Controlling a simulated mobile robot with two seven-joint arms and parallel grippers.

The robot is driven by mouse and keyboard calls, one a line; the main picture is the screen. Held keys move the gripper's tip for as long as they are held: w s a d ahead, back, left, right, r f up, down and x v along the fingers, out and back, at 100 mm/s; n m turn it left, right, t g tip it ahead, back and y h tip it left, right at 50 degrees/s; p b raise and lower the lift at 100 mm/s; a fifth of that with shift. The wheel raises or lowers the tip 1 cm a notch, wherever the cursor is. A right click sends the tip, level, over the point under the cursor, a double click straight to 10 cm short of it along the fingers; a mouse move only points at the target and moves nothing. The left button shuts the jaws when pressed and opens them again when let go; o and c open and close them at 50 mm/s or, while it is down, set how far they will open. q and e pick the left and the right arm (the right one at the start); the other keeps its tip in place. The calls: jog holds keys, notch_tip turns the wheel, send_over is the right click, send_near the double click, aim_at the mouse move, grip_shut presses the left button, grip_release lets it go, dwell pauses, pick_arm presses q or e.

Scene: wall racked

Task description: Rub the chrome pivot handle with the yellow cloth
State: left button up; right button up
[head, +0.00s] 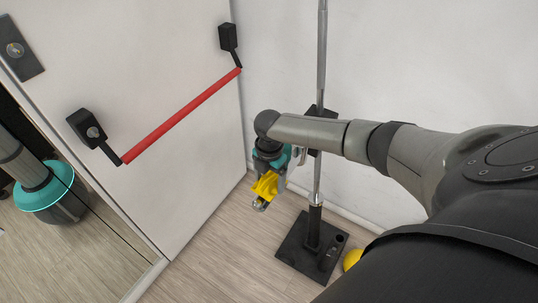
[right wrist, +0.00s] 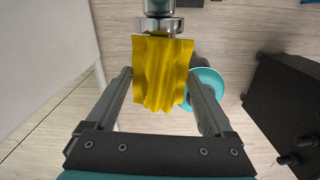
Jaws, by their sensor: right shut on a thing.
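My right gripper (head: 268,167) points down in the middle of the head view, between the door and the metal pole. It is shut on the yellow cloth (head: 265,185). In the right wrist view the creased cloth (right wrist: 162,75) spans the gap between the two fingers. A shiny chrome part (head: 260,205), apparently the pivot handle, shows just below the cloth. In the right wrist view this chrome part (right wrist: 162,27) is at the cloth's far edge, partly covered by it. I cannot tell whether they touch. My left gripper's fingers are not visible.
A white door with a red push bar (head: 182,116) on black brackets stands at left. The metal pole (head: 321,60) rises from a black square base (head: 308,249) right of the gripper. A yellow round thing (head: 352,260) lies beside the base. Wood floor is clear between.

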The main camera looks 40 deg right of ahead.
aim_at(259, 201)
jog(key=shift+d, duration=0.2)
jog(key=shift+s+r+p, duration=0.1)
jog(key=shift+r+p, duration=0.35)
jog(key=shift+p, duration=0.1)
jog(key=shift+s+a+p, duration=0.25)
jog(key=shift+a+p, duration=0.2)
jog(key=shift+a, duration=0.35)
jog(key=shift+s+a+p, duration=0.3)
jog(key=shift+a+p, duration=0.2)
jog(key=shift+a, duration=0.3)
jog(key=shift+s+a+p, duration=0.25)
jog(key=shift+a+p, duration=0.2)
jog(key=shift+a, duration=0.35)
jog(key=shift+s+a, duration=0.15)
jog(key=shift+a, duration=0.15)
jog(key=shift+f+b, duration=0.5)
jog(key=shift+f, duration=0.3)
